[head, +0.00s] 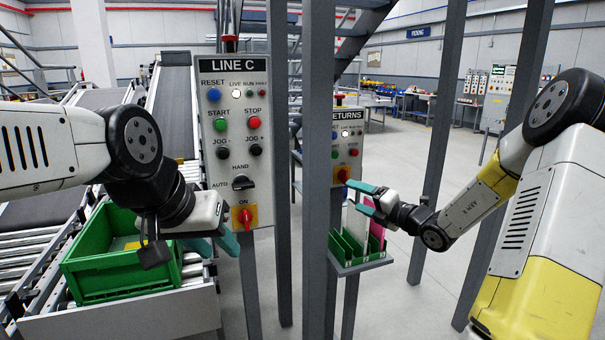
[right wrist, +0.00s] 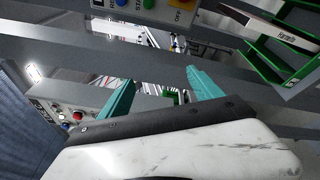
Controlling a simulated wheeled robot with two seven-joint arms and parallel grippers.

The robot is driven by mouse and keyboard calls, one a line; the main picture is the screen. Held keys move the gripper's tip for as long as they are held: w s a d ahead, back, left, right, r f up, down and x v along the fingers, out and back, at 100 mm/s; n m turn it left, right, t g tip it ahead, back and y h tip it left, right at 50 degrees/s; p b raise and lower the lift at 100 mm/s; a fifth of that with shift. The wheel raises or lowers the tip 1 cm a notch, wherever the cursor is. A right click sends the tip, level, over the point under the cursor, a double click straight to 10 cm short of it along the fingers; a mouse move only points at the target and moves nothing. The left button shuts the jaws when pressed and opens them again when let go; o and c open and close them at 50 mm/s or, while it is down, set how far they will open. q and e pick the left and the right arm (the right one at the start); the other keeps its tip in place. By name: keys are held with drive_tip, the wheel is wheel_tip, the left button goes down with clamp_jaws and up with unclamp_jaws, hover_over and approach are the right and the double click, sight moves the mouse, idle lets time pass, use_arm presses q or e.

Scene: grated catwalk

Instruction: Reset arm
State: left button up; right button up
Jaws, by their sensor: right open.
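My right gripper (head: 362,198) is in the head view, above and in front of a small green card rack, its teal fingers spread apart. In the right wrist view its fingers (right wrist: 160,92) are apart with nothing gripped between them. My left gripper (head: 216,244) hangs between the green crate and the LINE C panel's post. Its teal fingers are partly hidden behind its own white body, so its opening is unclear. The LINE C panel (head: 236,135) carries a blue RESET button (head: 214,94). The RETURNS panel (head: 346,142) is partly hidden by a grey post.
The green rack (head: 357,261) holds a white card (head: 354,222) and a pink card (head: 379,222). A green crate (head: 118,262) stands on the roller conveyor (head: 125,318) at left. Grey posts (head: 319,150) rise close to both arms. Open floor (head: 405,155) lies behind.

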drive_tip(key=s+a+r+n+g, duration=0.2)
drive_tip(key=s+a+n+g, duration=0.4)
drive_tip(key=s+n, duration=0.5)
drive_tip(key=s+a+r+n+g, duration=0.35)
drive_tip(key=s+a+n, duration=0.45)
drive_tip(key=n, duration=0.4)
drive_tip(key=s+d+r+n+t+h, duration=0.1)
drive_tip(key=s+d+n+h, duration=0.7)
drive_tip(key=n, duration=1.1)
drive_tip(key=s+d+t, duration=0.1)
drive_tip(key=s+d, duration=0.3)
drive_tip(key=s, duration=0.2)
drive_tip(key=shift+r, duration=0.3)
